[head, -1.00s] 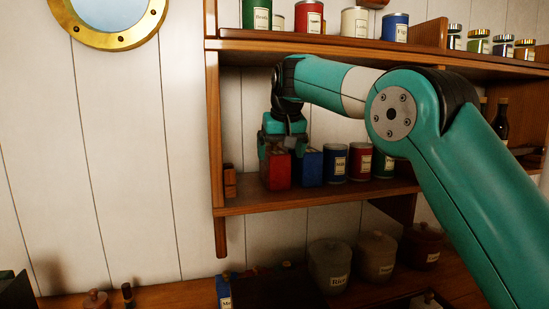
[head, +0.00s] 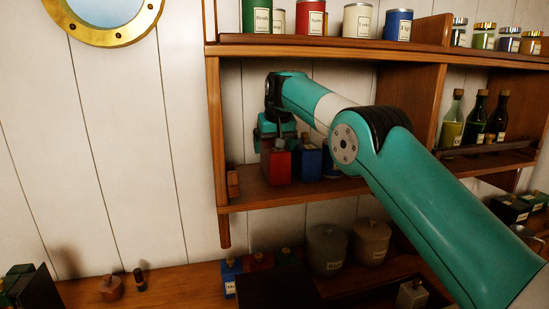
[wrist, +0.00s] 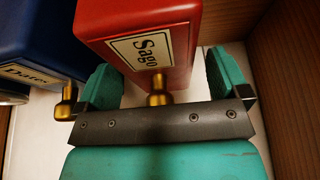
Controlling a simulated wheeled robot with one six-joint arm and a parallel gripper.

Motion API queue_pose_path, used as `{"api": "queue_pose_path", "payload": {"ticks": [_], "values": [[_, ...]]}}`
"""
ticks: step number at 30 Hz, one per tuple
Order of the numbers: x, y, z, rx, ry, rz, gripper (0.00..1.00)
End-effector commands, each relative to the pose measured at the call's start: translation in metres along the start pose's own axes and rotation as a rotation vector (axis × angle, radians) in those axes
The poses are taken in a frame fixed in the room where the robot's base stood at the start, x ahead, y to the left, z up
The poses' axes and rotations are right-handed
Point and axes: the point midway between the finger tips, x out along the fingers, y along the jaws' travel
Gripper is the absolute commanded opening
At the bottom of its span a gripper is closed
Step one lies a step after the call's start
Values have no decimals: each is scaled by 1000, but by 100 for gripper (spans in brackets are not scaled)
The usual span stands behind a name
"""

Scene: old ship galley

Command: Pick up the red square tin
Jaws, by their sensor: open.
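The red square tin (head: 277,167) stands at the left end of the middle shelf. In the wrist view the red tin (wrist: 145,40) shows a cream label reading "Sago" and a brass knob. My gripper (head: 276,141) is at the top of the tin in the head view. In the wrist view my gripper (wrist: 163,68) is open, with one teal finger on each side of the tin's knob end. I cannot tell whether either finger touches the tin. The tin's far end is out of the wrist view.
A blue square tin (head: 308,163), labelled "Dates" in the wrist view (wrist: 38,45), stands close on the right. A small wooden block (head: 233,184) and the shelf's side post (head: 217,140) are on the left. The upper shelf (head: 320,48) runs above my arm. Jars stand on the counter below.

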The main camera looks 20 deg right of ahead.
Motion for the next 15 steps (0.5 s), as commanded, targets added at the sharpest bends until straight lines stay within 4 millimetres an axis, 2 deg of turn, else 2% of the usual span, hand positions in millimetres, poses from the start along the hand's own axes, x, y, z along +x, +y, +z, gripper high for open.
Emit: {"api": "queue_pose_path", "payload": {"ticks": [4, 12, 14, 15], "values": [[0, 0, 0, 0, 1, 0, 94], [0, 0, 0, 0, 1, 0, 32], [0, 0, 0, 0, 1, 0, 18], [-1, 0, 0, 0, 3, -1, 15]]}}
